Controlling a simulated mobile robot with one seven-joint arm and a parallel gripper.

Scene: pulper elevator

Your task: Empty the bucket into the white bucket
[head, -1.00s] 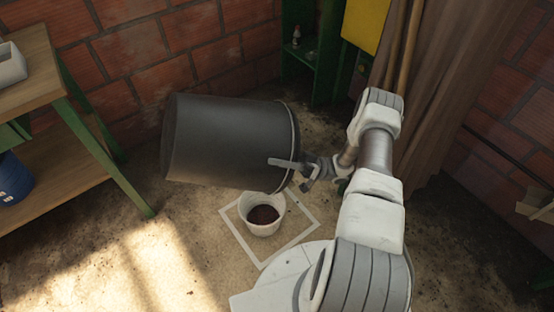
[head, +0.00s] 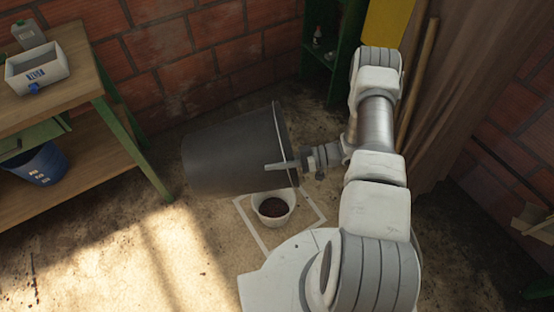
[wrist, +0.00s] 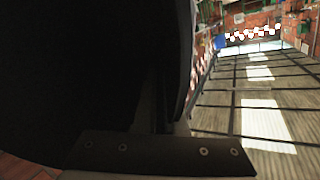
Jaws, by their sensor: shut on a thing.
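A large dark grey bucket (head: 232,152) is tipped on its side in the head view, its rim facing right. My gripper (head: 296,164) is shut on the bucket at its rim side and holds it off the floor. The white bucket (head: 273,219) stands upright on the floor just below the dark bucket's rim, with dark brown material (head: 273,207) inside. In the wrist view the dark bucket (wrist: 80,70) fills the left side, very dark. The inside of the dark bucket is hidden, so I cannot tell what it holds.
A white outlined square (head: 308,226) is marked on the floor around the white bucket. A wooden table (head: 60,108) at left carries a white box (head: 38,72), with a blue bin (head: 42,165) on its lower shelf. Brick walls and a green cabinet (head: 325,50) stand behind.

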